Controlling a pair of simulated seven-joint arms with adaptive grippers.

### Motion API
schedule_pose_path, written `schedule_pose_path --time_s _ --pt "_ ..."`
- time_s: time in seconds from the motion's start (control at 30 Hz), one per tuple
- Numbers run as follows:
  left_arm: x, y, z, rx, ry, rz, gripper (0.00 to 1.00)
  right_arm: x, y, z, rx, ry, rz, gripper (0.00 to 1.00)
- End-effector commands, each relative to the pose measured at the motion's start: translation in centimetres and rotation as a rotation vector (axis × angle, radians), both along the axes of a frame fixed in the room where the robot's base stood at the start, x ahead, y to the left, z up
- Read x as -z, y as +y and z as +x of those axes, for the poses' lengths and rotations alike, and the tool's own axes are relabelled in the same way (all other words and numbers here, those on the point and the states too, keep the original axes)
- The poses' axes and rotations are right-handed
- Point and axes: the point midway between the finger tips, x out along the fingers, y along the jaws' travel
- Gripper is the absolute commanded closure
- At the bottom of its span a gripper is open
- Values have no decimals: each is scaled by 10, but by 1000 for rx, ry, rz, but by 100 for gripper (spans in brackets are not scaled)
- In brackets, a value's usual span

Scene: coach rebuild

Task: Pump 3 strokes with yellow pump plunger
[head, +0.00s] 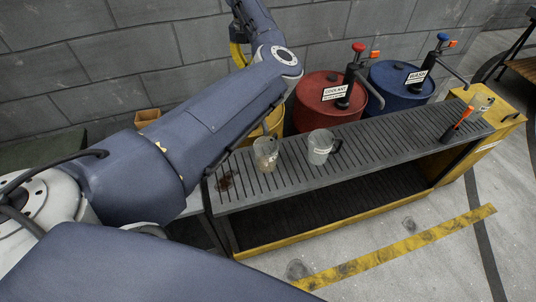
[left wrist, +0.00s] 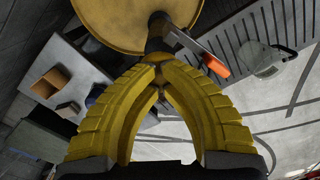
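The yellow drum (head: 273,122) stands behind the slatted bench, mostly hidden by my left arm in the head view. Its round lid (left wrist: 105,20) fills the top of the left wrist view, with the black pump post (left wrist: 157,32) and an orange-tipped pump part (left wrist: 216,65) reaching right. My left gripper (head: 238,54) is raised near the wall, its yellow fingers pointing down. In the left wrist view the fingertips (left wrist: 160,84) come together, in line with the post. I cannot tell whether the plunger knob is between or under them. My right gripper is not in view.
A red coolant drum (head: 312,119) and a blue wash drum (head: 395,97) with pumps stand to the right. Two cups, one brownish (head: 266,154) and one pale (head: 320,148), stand on the slatted bench (head: 375,150). Small boxes (left wrist: 50,85) lie left in the left wrist view.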

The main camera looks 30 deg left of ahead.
Motion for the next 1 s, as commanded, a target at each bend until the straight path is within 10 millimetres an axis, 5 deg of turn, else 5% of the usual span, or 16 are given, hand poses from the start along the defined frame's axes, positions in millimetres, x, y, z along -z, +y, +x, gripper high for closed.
schedule_pose_path --time_s 1.0 --pt "-52 0 0 0 -1 0 100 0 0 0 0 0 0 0"
